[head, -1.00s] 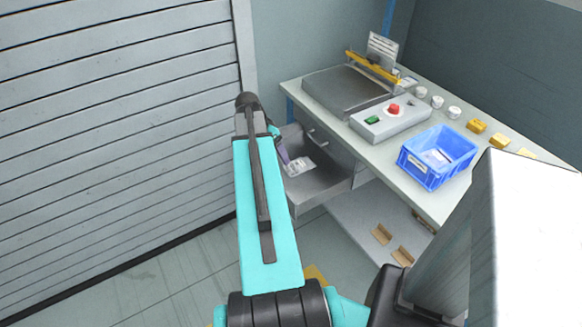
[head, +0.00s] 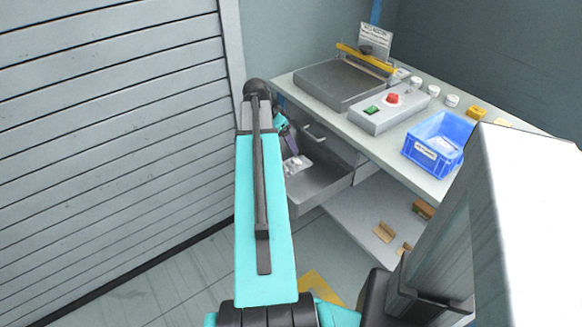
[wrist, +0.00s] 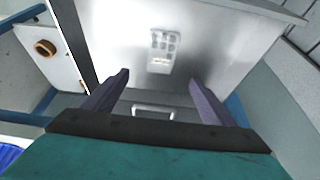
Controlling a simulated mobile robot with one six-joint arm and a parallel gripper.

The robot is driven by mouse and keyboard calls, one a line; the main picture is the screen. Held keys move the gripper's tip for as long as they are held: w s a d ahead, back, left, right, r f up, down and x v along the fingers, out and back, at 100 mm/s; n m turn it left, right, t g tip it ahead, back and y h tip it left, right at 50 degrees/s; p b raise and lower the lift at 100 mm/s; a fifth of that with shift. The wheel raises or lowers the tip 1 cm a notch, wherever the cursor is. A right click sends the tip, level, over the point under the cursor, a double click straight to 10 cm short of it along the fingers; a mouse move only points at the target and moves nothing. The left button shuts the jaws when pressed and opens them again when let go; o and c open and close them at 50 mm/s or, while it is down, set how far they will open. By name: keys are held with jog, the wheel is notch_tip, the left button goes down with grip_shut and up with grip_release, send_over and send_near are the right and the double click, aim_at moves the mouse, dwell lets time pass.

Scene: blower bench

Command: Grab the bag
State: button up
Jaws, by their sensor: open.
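The bag (head: 297,165) is a small clear packet with pale items. It lies flat in the open grey drawer (head: 322,188) under the bench, towards the drawer's left side in the head view. In the wrist view the bag (wrist: 163,51) shows on the drawer floor, ahead of my fingertips and between their lines. My gripper (wrist: 160,77) is open and empty, its two purple fingers apart and not visibly touching the bag. In the head view my gripper (head: 290,146) is partly hidden behind my arm, close to the bag.
The drawer handle (wrist: 153,110) shows between my fingers. On the bench are a blue bin (head: 425,155), a control box with a red button (head: 393,98) and a sealing machine (head: 340,85). A lower shelf (head: 350,220) holds small brown boxes. A ribbed shutter (head: 110,130) stands left.

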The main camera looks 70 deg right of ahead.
send_over(296, 163)
jog(key=w+a, duration=0.2)
jog(key=shift+s+f, duration=0.2)
jog(key=shift+f, duration=3.8)
jog(key=shift+f, duration=0.1)
jog(key=shift+x, duration=2.55)
jog(key=shift+f, duration=0.15)
jog(key=c, duration=1.2)
jog(key=shift+r+p, duration=0.2)
jog(key=shift+p, duration=0.1)
jog(key=shift+r, duration=4.95)
